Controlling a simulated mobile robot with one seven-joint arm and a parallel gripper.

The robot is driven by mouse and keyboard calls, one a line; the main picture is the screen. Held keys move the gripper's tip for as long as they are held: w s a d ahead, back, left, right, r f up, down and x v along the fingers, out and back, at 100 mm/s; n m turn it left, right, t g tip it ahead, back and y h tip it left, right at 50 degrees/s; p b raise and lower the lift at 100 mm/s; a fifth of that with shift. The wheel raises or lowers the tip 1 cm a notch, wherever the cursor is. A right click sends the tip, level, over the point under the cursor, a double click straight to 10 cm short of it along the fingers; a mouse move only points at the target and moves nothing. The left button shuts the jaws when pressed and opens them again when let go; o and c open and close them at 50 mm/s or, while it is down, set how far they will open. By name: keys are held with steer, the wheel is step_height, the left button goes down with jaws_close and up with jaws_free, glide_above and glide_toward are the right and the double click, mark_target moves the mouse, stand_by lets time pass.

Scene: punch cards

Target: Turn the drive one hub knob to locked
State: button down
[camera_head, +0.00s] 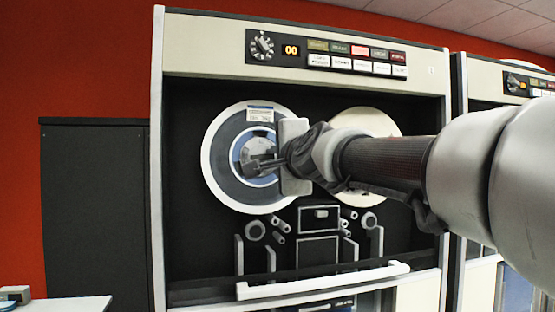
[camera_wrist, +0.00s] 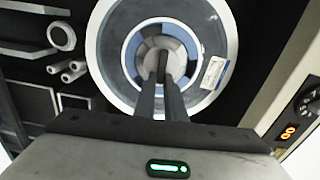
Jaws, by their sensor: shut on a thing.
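The tape drive (camera_head: 300,20) fills the middle of the head view, with its display reading 00. Its left reel (camera_head: 213,165) is a pale-rimmed grey disc with a blue hub ring and a white label; the reel also fills the upper middle of the wrist view (camera_wrist: 104,50). The hub knob (camera_wrist: 161,62) is a dark bar on a grey round hub at the reel's centre. My gripper (camera_head: 254,168) reaches in from the right and is shut on this knob. In the wrist view, its two dark fingers (camera_wrist: 161,84) sit on either side of the bar. Any lock marking is too small to read.
A second, cream reel (camera_head: 385,122) is partly behind my arm. Guide posts and rollers (camera_head: 255,231) sit below the reels. A white horizontal bar (camera_head: 320,282) crosses the drive's lower front. Another drive (camera_head: 480,75) stands to the right, and a dark cabinet (camera_head: 92,210) to the left.

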steer(key=shift+m, duration=0.4)
steer(key=c, duration=1.8)
jaws_free()
steer(key=shift+s, duration=0.1)
steer(key=p+v, duration=0.1)
steer(key=v, duration=1.6)
steer(key=shift+s, duration=0.1)
